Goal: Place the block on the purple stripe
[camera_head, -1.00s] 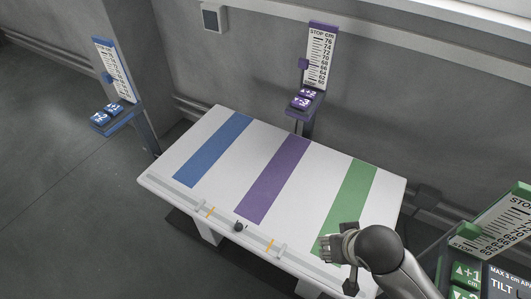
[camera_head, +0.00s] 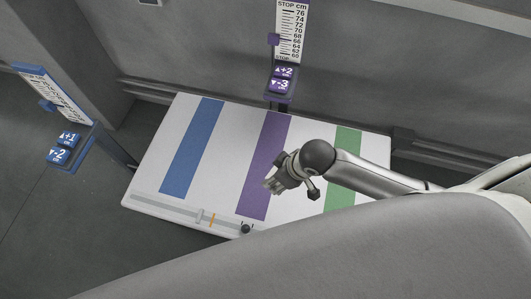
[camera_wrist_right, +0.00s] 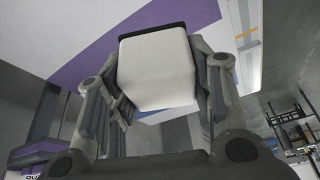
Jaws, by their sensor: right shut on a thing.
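A white block (camera_wrist_right: 158,75) with a dark top edge is held between the fingers of my right gripper (camera_wrist_right: 155,100) in the right wrist view. In the head view my right gripper (camera_head: 270,183) is over the purple stripe (camera_head: 268,140), toward its near half, and hides part of it. The block is hard to make out there. The purple stripe (camera_wrist_right: 95,62) also shows beyond the gripper in the wrist view. I cannot tell the exact gap between block and table. My left gripper is not in view.
The white table (camera_head: 225,145) also bears a blue stripe (camera_head: 192,150) and a green stripe (camera_head: 347,150). A level rail with a dark knob (camera_head: 246,229) runs along its near edge. A purple column (camera_head: 281,85) stands behind and a blue column (camera_head: 70,145) at left.

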